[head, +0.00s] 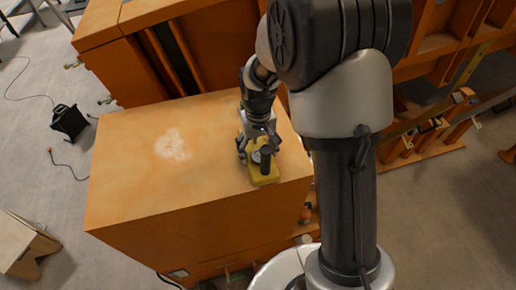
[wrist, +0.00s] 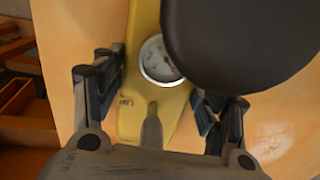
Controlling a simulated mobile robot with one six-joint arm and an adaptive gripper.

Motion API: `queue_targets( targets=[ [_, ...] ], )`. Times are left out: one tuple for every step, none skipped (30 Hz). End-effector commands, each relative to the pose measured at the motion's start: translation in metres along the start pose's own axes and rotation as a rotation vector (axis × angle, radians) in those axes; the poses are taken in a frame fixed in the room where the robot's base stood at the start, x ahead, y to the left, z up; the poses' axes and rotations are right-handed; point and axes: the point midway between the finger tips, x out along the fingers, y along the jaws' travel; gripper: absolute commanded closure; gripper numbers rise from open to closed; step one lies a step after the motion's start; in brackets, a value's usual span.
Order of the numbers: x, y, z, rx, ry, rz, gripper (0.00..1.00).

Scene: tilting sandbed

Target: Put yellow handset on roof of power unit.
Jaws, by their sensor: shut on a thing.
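The yellow handset (head: 264,178) is a long yellow body with a round white dial and a black knob. It is at the right part of the flat orange roof of the power unit (head: 125,175). My gripper (head: 259,150) comes down from above and is shut on the handset. In the wrist view the fingers (wrist: 158,88) lie along both long sides of the handset (wrist: 134,112), with the black knob covering much of its right side. The roof (wrist: 70,30) shows below it. I cannot tell whether the handset touches the roof.
A pale worn patch (head: 173,145) marks the otherwise clear left and middle roof. Orange cabinets (head: 190,45) stand behind. A black box (head: 69,121) with a cable and a wooden stool (head: 25,245) are on the floor at left. Orange framework fills the right.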

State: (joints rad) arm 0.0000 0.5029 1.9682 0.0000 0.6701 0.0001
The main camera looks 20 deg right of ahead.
Motion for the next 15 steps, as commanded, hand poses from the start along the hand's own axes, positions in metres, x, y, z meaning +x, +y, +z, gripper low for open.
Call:
queue_targets(
  targets=[
    [0.0014, 0.0, -0.0003, 0.0, 0.001, 0.0, 0.7],
    [0.002, 0.0, -0.0003, 0.0, 0.001, 0.0, 0.7],
    [0.0028, 0.0, -0.0003, 0.0, 0.001, 0.0, 0.7],
    [0.0034, 0.0, -0.0003, 0.0, 0.001, 0.0, 0.7],
    [0.004, 0.0, -0.0003, 0.0, 0.001, 0.0, 0.7],
    [0.0031, 0.0, -0.0004, 0.0, 0.001, 0.0, 0.31],
    [0.0029, 0.0, -0.0003, 0.0, 0.001, 0.0, 0.29],
    [0.0029, 0.0, -0.0003, 0.0, 0.001, 0.0, 0.27],
    [0.0028, 0.0, -0.0003, 0.0, 0.001, 0.0, 0.24],
    [0.0029, 0.0, -0.0003, 0.0, 0.001, 0.0, 0.22],
    [0.0029, 0.0, -0.0003, 0.0, 0.001, 0.0, 0.2],
    [0.0029, 0.0, -0.0002, 0.0, 0.001, 0.0, 0.18],
    [0.0029, 0.0, -0.0002, 0.0, 0.001, 0.0, 0.16],
    [0.0029, 0.0, -0.0002, 0.0, 0.001, 0.0, 0.14],
    [0.003, 0.0, -0.0002, 0.0, 0.001, 0.0, 0.11]
  ],
)
